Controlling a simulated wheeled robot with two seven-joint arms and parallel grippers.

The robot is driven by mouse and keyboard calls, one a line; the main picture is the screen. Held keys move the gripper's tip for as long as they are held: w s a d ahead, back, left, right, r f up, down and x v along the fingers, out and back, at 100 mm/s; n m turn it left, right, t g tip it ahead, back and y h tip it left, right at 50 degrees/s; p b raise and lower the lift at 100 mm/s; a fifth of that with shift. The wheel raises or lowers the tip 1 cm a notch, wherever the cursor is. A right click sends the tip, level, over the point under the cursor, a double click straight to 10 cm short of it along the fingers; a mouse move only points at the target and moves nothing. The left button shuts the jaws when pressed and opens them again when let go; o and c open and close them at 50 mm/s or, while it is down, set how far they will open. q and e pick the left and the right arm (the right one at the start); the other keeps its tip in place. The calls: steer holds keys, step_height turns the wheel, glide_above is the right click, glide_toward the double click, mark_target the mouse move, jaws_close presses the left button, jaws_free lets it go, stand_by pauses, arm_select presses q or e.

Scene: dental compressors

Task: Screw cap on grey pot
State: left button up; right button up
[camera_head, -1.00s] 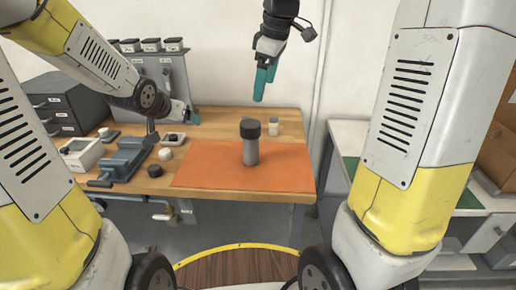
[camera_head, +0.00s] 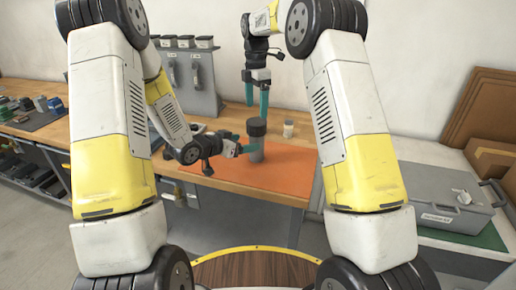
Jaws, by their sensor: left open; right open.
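The grey pot (camera_head: 257,153) stands upright on the orange mat (camera_head: 285,178). The black cap (camera_head: 256,127) sits on top of it; whether it is threaded tight I cannot tell. My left gripper (camera_head: 245,143) is open, reaching in from the left at the pot's body. Whether either gripper touches anything is unclear.
A grey upright panel (camera_head: 190,80) stands behind on the left. A grey case (camera_head: 440,208) sits on the right bench. The mat's right part is clear.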

mark_target(252, 141)
arm_select(q)
steer(key=shift+x, duration=3.85)
jaws_close()
